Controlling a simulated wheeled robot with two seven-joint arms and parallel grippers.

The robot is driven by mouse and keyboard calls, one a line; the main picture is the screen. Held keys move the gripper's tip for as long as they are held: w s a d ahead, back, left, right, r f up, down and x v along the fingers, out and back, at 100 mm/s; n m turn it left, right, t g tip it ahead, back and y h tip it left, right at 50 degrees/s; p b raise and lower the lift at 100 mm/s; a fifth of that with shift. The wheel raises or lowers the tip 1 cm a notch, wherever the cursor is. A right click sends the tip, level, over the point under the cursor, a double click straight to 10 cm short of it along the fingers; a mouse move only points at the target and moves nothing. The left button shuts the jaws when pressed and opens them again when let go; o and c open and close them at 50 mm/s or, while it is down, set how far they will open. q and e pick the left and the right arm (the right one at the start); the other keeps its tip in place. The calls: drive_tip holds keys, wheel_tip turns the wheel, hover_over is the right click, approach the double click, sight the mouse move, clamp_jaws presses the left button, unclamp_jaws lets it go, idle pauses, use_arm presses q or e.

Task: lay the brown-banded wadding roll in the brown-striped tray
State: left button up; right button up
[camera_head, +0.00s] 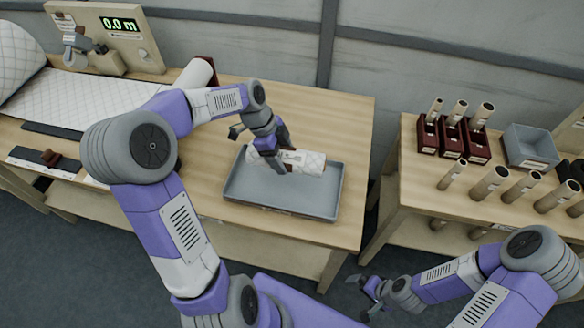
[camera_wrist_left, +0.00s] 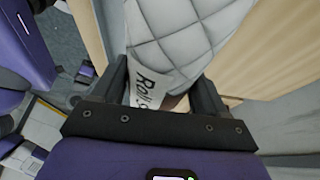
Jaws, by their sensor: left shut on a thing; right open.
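The white quilted wadding roll (camera_head: 311,162) lies crosswise over the back part of a grey tray (camera_head: 240,196). A bit of brown shows at its end. My left gripper (camera_head: 273,160) is shut on the roll near its left end. In the left wrist view the roll (camera_wrist_left: 185,35) sits between the fingers, with a partly hidden printed label. Whether the roll touches the tray floor cannot be told. No brown stripe is clear on the tray. My right gripper (camera_head: 372,288) is open and empty, low at the front, away from the tables.
The tray stands on a wooden table (camera_head: 335,115) with bare wood to its right. A large quilted sheet (camera_head: 85,97) and a length display (camera_head: 118,24) are at left.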

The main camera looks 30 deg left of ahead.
use_arm(q)
drive_tip(key=f, duration=0.3)
drive_tip(key=f+b, duration=0.1)
drive_tip(key=f, duration=0.1)
drive_tip(key=shift+s, duration=0.3)
wheel_tip(320, 180, down, 4)
drive_tip(key=shift+w+f+b, duration=0.1)
drive_tip(key=shift+b, duration=0.4)
drive_tip(key=o, duration=1.1)
drive_tip(key=p+v, duration=0.2)
drive_tip(key=v, duration=1)
drive_tip(key=shift+a+p, duration=0.1)
drive_tip(key=shift+p, duration=0.25)
